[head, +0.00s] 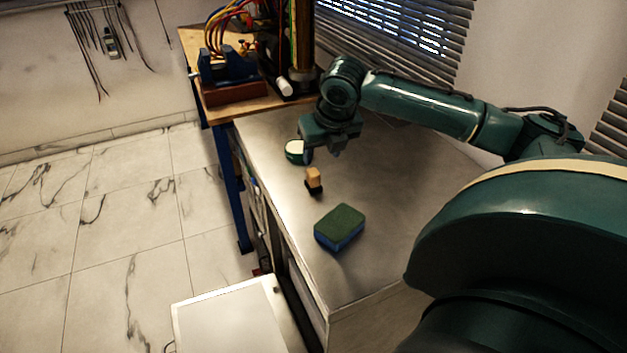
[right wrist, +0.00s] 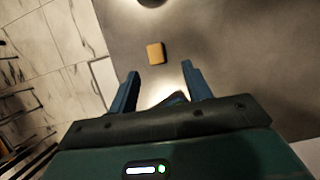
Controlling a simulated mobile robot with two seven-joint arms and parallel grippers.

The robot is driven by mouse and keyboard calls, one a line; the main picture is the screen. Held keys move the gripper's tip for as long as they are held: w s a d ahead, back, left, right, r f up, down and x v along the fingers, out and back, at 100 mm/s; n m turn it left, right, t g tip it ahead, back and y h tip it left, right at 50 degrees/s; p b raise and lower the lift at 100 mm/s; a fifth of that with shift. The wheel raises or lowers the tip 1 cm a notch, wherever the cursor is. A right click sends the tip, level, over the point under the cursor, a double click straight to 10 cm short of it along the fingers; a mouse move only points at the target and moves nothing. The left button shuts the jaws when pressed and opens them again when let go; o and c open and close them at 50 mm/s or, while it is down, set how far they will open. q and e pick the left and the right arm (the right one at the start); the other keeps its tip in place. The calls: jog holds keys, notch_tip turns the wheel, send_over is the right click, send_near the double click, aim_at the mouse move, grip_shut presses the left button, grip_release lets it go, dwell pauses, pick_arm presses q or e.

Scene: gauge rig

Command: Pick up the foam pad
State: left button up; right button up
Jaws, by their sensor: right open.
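The foam pad (head: 339,226), a block with a green top and blue lower part, lies flat on the metal bench top (head: 385,200) in the head view. My right gripper (head: 336,153) is above the bench, up-picture from the pad and apart from it. In the right wrist view its two fingers (right wrist: 160,72) are spread with nothing held. A dark bluish piece (right wrist: 174,98) shows low between them; it may be part of the pad, mostly hidden by the gripper body. My left gripper is not in view.
A small tan block with a black base (head: 313,181) stands near the pad; its tan top shows in the right wrist view (right wrist: 155,53). A round green-rimmed dial (head: 296,151) is by the gripper. A blue vise (head: 228,66) and cables stand at the back. The bench right of the pad is clear.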

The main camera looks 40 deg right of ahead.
aim_at(314, 172)
jog(key=x, duration=0.3)
jog(key=shift+w+f, duration=0.1)
jog(key=shift+f, duration=0.15)
jog(key=shift+a+x, duration=0.2)
jog(key=shift+x, duration=1.15)
jog(key=shift+a+x, duration=0.15)
jog(key=shift+x, duration=1.2)
jog(key=shift+w, duration=0.1)
jog(key=shift+c, duration=0.2)
jog(key=c, duration=1)
jog(key=shift+r, duration=0.1)
